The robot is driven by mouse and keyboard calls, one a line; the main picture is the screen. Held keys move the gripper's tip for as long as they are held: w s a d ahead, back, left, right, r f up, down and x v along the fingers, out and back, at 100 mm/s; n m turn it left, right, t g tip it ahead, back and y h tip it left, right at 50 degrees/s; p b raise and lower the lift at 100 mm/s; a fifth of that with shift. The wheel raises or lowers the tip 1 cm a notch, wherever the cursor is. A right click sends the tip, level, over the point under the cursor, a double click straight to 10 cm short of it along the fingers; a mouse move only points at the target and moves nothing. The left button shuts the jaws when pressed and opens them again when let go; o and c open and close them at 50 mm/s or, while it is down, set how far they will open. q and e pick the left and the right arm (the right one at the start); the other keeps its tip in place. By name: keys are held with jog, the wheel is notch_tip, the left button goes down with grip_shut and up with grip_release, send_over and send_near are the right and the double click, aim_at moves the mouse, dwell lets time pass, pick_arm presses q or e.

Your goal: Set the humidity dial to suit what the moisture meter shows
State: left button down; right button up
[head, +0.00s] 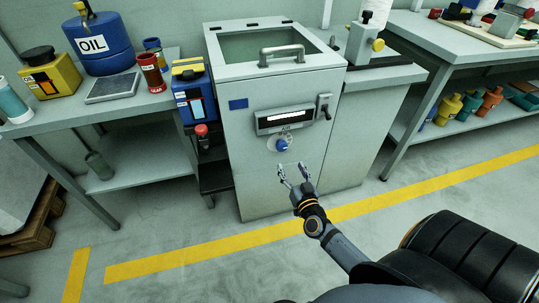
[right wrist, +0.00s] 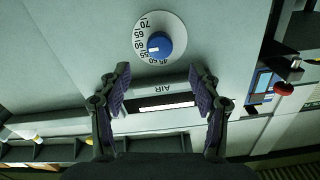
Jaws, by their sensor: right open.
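The humidity dial (head: 282,145) is a blue knob on a white disc, low on the front of a grey cabinet (head: 270,180). In the right wrist view the dial (right wrist: 159,45) appears upside down, with numbers from about 45 to 70; its exact setting is unclear. A display panel labelled AIR (head: 284,119) sits just above the dial in the head view, its window bright and without a readable value. I cannot identify the moisture meter for certain. My right gripper (head: 292,172) is open and empty, in front of the cabinet, apart from the dial. My left gripper is not in view.
A handle (head: 282,54) tops the cabinet, and a small latch (head: 324,106) is right of the panel. The left bench carries a blue OIL can (head: 98,45), a flat grey device (head: 113,87) and containers. Another bench (head: 440,40) stands right. The floor before the cabinet is clear.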

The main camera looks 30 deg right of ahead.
aim_at(283, 149)
jog(key=b+x, duration=0.2)
jog(key=x, duration=0.7)
jog(key=shift+w, duration=0.1)
jog(key=shift+w+d, duration=0.1)
jog(key=shift+w, duration=0.45)
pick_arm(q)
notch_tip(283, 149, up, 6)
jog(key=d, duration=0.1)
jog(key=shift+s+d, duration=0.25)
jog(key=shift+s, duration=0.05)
pick_arm(e)
jog(key=c, duration=1.1)
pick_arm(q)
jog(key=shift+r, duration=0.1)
pick_arm(e)
jog(key=shift+c, duration=0.2)
